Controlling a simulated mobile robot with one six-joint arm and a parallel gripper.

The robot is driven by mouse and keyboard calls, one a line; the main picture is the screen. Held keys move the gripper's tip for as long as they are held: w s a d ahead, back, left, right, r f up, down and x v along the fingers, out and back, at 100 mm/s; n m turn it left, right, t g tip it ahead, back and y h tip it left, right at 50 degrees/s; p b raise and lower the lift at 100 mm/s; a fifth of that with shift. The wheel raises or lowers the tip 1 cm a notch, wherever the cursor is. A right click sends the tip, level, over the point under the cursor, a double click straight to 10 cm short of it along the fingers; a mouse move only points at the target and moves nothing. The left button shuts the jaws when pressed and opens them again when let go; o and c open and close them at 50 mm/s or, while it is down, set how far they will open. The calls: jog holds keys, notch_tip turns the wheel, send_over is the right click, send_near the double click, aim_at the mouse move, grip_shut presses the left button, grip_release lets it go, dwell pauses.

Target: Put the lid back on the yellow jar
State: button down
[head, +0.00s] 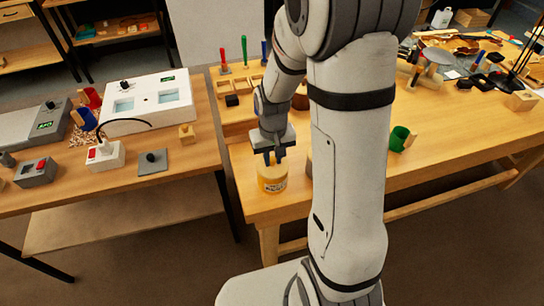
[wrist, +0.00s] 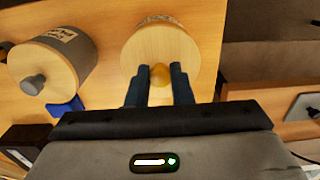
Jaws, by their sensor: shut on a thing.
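The yellow jar (head: 273,184) with a printed label stands near the front left corner of the right-hand bench. My gripper (head: 270,160) points down right above it. In the wrist view my gripper (wrist: 160,78) is shut on the yellow knob of a round, pale wooden lid (wrist: 155,45). The lid covers the jar's mouth from above, and a strip of label shows past its far edge. I cannot tell whether the lid rests fully on the rim.
A grey lidded jar (wrist: 60,62) stands close by in the wrist view, with a blue piece (wrist: 68,108) beside it. A green cup (head: 400,139) stands farther right on the bench. A wooden tray (head: 236,113) lies behind. A gap separates the left table (head: 190,165).

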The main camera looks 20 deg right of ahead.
jog(key=c, duration=0.7)
grip_release()
jog(key=shift+r+p, duration=2.5)
jog(key=shift+r, duration=1.05)
grip_shut()
